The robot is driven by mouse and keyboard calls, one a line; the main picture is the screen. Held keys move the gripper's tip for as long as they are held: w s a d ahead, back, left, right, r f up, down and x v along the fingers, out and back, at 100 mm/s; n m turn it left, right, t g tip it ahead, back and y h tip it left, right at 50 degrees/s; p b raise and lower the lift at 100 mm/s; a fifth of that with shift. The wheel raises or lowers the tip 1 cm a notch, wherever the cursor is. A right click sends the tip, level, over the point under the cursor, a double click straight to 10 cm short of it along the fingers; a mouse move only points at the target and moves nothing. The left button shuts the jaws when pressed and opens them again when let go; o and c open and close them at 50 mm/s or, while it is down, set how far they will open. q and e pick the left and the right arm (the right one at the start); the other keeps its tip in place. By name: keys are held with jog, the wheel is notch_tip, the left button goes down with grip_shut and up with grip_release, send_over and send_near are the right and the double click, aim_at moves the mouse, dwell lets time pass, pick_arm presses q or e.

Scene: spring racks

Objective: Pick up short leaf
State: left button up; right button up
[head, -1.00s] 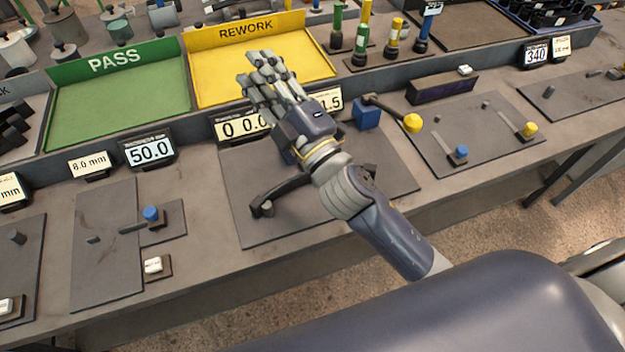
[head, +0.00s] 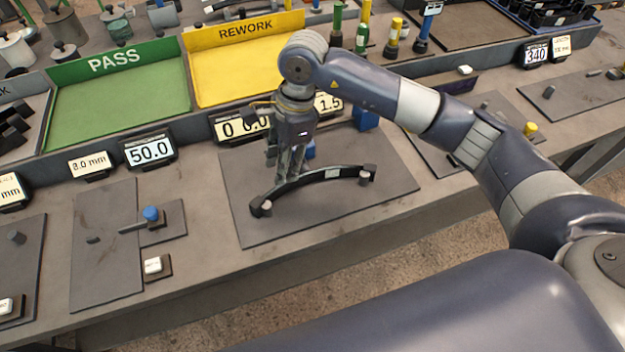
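A dark, curved leaf (head: 335,174) lies across the dark grey plate (head: 385,187) on the bench, its ends at two small round posts. I take this to be the short leaf; a small pale mark shows on it. My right gripper (head: 287,170) points down just over the left part of the leaf, its fingertips close to the leaf's far edge. I cannot tell whether they touch it or how far apart the fingers are. My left gripper is out of view.
A green PASS tray (head: 120,100) and a yellow REWORK tray (head: 215,75) stand behind the plate. Number displays (head: 150,150) line the tray wall. A blue block (head: 364,118) is behind the plate. A blue-knobbed clamp (head: 151,214) sits to the left.

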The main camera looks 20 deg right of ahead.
aim_at(306, 172)
jog(key=d+f+h, duration=0.1)
jog(key=d, duration=0.1)
jog(key=w+d+f+p, duration=0.1)
jog(key=d+f, duration=0.1)
jog(key=d+f+h, duration=0.1)
jog(key=d, duration=0.1)
jog(key=shift+w+f+h, duration=0.15)
jog(key=shift+w+h, duration=0.15)
jog(key=shift+w, duration=0.05)
jog(key=shift+a+f+p, duration=0.1)
jog(key=shift+f+p, duration=0.45)
jog(key=shift+p, duration=0.15)
jog(key=f, duration=0.1)
jog(key=f+p, duration=0.1)
jog(key=f, duration=0.1)
jog(key=shift+w+a+f+p, duration=0.1)
jog(key=shift+w+f+p, duration=0.15)
jog(key=shift+f+p, duration=0.1)
jog(key=shift+f, duration=0.4)
grip_shut()
jog(key=shift+w+r, duration=0.1)
jog(key=shift+w, duration=0.05)
